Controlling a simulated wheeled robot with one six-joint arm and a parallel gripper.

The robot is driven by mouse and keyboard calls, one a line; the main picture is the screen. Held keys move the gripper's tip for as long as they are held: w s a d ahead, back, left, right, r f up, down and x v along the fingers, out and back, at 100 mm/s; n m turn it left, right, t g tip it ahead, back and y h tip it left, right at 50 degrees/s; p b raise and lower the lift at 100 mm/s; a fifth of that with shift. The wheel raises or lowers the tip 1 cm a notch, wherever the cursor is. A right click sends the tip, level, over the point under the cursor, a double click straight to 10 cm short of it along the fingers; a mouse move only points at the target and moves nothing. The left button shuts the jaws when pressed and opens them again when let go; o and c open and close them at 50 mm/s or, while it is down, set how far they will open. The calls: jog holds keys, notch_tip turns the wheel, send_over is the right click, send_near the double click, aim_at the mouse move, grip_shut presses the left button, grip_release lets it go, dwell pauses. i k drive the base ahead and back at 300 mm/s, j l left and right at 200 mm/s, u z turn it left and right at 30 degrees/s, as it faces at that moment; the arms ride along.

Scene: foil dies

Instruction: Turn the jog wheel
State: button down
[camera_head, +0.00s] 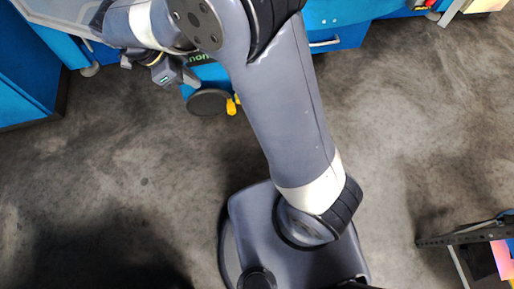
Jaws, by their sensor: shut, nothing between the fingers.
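A dark round wheel (208,103) with a yellow handle (232,105) at its right side shows at the upper left centre, on the front of a blue machine. It looks like the jog wheel. My gripper (188,77) is just above and to the left of the wheel in the picture, partly behind my own arm. It is shut and holds nothing. I cannot tell whether its fingertips touch the wheel. My arm hides part of the machine above and to the right of the wheel.
A blue cabinet (25,75) stands at the left edge. A blue drawer front (338,38) with a pale handle is at the top, right of my arm. A dark metal frame (465,236) stands at the lower right. The grey concrete floor (120,170) between is clear.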

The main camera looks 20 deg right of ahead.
aim_at(209, 102)
jog(key=k+l, duration=0.55)
jog(key=k, duration=0.2)
